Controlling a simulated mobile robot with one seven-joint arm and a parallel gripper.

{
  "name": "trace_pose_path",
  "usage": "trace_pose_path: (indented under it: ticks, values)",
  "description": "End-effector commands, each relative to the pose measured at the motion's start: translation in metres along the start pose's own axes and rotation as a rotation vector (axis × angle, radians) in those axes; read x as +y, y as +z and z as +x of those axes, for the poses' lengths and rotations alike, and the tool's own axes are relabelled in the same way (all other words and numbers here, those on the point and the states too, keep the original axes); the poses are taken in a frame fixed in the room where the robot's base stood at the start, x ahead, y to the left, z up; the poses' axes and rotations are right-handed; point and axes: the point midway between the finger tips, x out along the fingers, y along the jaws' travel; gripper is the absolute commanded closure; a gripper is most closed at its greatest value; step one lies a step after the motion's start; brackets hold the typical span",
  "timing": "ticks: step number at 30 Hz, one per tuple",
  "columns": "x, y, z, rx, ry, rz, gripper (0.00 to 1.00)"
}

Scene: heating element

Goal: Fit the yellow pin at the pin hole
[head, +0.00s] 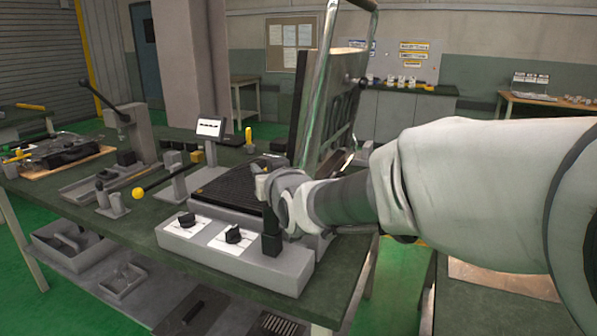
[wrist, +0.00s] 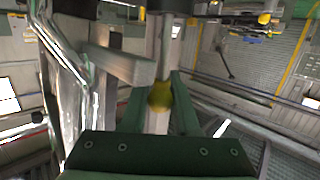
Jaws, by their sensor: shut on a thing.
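My gripper (wrist: 160,100) shows in the wrist view with its two dark green fingers closed around a yellow piece, which looks like the yellow pin (wrist: 160,96). A grey rod lies in line with it, above it in the picture. In the head view my gripper (head: 264,183) is at the front right of the heating machine, above the control box. There the held pin is hidden or too small to make out. I cannot pick out the pin hole in either view.
The machine has a black ribbed plate (head: 232,190), a raised upper plate (head: 345,110) and a tall metal handle (head: 318,85) close to my arm. The grey control box (head: 205,248) carries two black knobs. A yellow-ball lever (head: 138,193) stands left. Another yellow upright piece (head: 248,136) stands behind.

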Motion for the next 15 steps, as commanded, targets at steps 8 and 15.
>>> trace_pose_path:
  ticks: [8,15]
  values:
    - [0.000,-0.013,-0.002,0.003,0.000,0.000,1.00]
    - [0.000,-0.015,-0.002,0.003,0.000,0.000,1.00]
